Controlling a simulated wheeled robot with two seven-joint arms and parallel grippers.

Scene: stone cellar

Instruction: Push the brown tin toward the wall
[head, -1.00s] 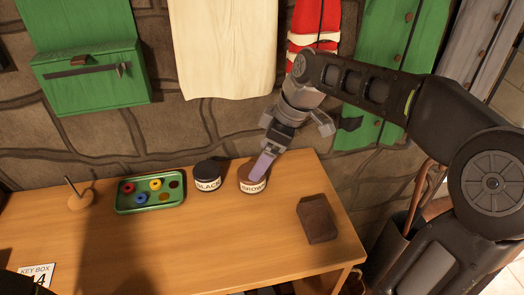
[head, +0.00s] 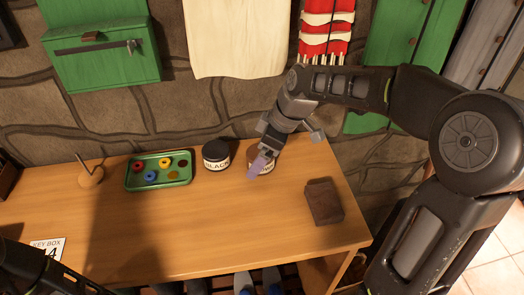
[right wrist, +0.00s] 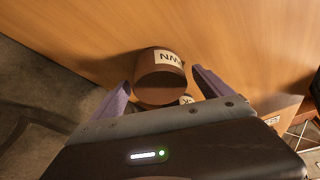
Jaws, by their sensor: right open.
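The brown tin (head: 268,167) stands upright near the back edge of the wooden table, with the stone wall behind it. Its pale label is partly hidden by my right gripper (head: 257,167) in the head view. In the right wrist view the tin (right wrist: 160,85) sits between the two purple fingers, which are spread apart on either side of it. My right gripper is open; whether a finger touches the tin cannot be told. A dark part of my left arm shows at the lower left, but its gripper is out of view.
A black tin (head: 216,155) stands just left of the brown one. A green tray (head: 158,185) with coloured rings lies further left, beside a small wooden piece with a stick (head: 90,176). A brown block (head: 324,202) lies to the right. The table's front middle is clear.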

